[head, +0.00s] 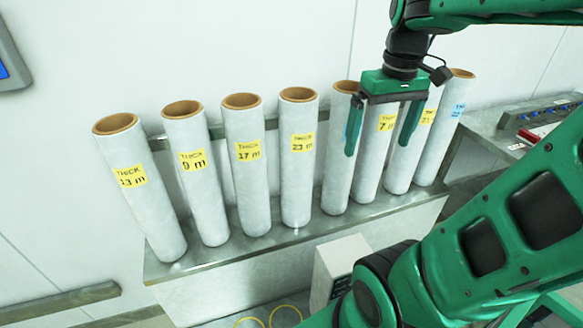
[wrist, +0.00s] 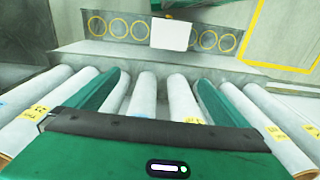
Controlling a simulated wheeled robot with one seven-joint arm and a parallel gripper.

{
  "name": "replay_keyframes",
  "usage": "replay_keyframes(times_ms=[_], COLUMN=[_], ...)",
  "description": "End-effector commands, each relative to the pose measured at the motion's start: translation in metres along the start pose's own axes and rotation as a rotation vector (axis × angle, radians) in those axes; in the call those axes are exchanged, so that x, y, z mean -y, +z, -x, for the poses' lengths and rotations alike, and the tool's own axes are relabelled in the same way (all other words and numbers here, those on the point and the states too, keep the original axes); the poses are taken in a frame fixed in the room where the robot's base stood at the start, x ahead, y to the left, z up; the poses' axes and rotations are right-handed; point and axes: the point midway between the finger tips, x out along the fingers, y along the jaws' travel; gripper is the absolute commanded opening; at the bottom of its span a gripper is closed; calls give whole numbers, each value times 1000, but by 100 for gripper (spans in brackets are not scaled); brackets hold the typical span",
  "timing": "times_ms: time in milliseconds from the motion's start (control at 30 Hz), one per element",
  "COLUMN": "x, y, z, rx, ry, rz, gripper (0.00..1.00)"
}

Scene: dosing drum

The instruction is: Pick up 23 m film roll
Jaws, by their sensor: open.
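The 23 m film roll (head: 297,175) is a tall white tube with a brown core and a yellow "THICK 23 m" label. It stands upright on the grey shelf in the head view, fourth from the left. My gripper (head: 379,146) is open and empty, pointing down to the right of that roll. Its fingers are in front of the upper part of the 7 m roll (head: 367,165) and its left neighbour (head: 339,180), whose label is hidden. In the wrist view my gripper (wrist: 160,95) has two white rolls showing between its fingers; labels there are too small to read surely.
Rolls marked 13 m (head: 145,205), 9 m (head: 197,185) and 17 m (head: 249,185) stand to the left. More rolls stand to the right, one with a blue label (head: 458,110). A white box (head: 338,262) is in front of the shelf (head: 230,255). A control panel (head: 540,115) is at right.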

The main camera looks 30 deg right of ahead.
Motion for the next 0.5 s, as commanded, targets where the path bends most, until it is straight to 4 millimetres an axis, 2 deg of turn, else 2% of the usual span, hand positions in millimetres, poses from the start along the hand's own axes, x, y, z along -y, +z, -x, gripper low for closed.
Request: replay_keyframes(times_ms=[33, 100, 233, 367, 500], x=[-2, 0, 14, 44, 84], y=[-26, -56, -108, -150, -179], z=[21, 44, 75, 78, 60], rx=[-11, -15, -6, 17, 42], ry=[2, 2, 4, 4, -4], rz=[98, 257, 558, 813, 1004], gripper=[100, 100, 100, 100, 100])
